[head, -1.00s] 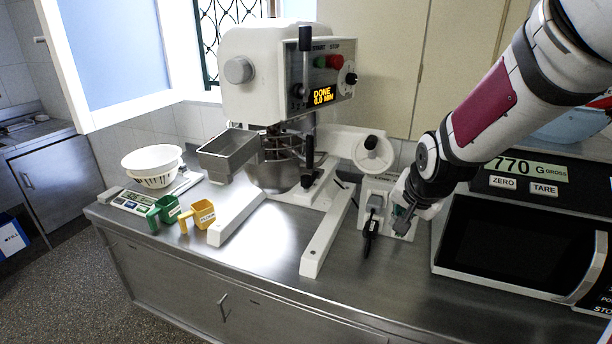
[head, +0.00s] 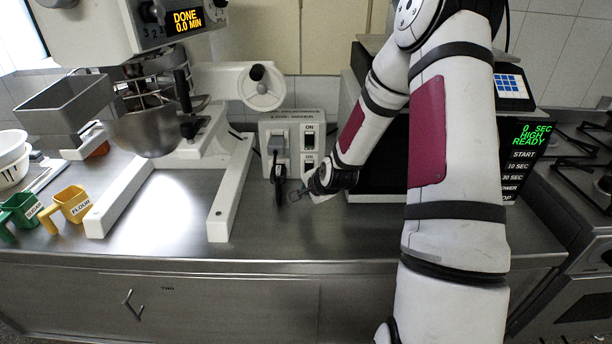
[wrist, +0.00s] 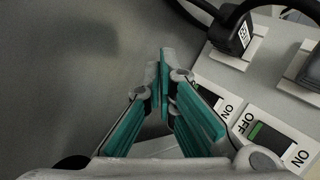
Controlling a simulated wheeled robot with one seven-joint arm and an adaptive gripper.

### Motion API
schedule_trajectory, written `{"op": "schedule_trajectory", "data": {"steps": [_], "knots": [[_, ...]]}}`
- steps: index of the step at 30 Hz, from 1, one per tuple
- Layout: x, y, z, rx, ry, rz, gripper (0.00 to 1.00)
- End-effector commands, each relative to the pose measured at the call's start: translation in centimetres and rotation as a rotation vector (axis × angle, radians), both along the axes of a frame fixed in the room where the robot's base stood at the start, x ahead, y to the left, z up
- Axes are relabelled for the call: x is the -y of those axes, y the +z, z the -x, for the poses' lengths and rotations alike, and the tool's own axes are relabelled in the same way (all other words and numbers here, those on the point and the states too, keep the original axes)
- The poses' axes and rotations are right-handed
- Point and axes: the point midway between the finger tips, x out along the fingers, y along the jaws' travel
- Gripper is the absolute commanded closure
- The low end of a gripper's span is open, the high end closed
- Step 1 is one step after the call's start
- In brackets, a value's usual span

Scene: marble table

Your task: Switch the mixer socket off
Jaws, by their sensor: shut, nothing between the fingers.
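The socket panel (head: 270,128) is a pale box behind the mixer's right foot. It has two rocker switches, an upper one (head: 309,139) and a lower one (head: 309,163), with ON labels. A black plug (head: 277,145) sits on its left part, and it also shows in the wrist view (wrist: 236,36). In the wrist view one switch (wrist: 268,140) shows green between OFF and ON; the other (wrist: 212,96) is partly hidden by a finger. My gripper (head: 296,195) is shut and empty, low in front of the panel. Its teal fingers (wrist: 165,62) point past the switches, apparently apart from them.
The mixer (head: 150,125) stands left, its display reading DONE 0.0 MIN. Its white foot (head: 232,190) lies left of my gripper. A green cup (head: 20,212) and a yellow flour cup (head: 73,204) are at far left. A microwave (head: 520,150) stands behind my arm.

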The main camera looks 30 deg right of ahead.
Motion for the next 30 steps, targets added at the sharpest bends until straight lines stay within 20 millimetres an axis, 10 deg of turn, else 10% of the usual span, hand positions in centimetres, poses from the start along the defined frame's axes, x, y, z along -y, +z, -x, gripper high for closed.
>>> {"op": "schedule_trajectory", "data": {"steps": [13,30], "knots": [[0.3,-0.1,-0.5,0.001,-0.001,0.001,1.0],[4.1,-1.1,-6.0,0.001,0.0,0.001,1.0]]}}
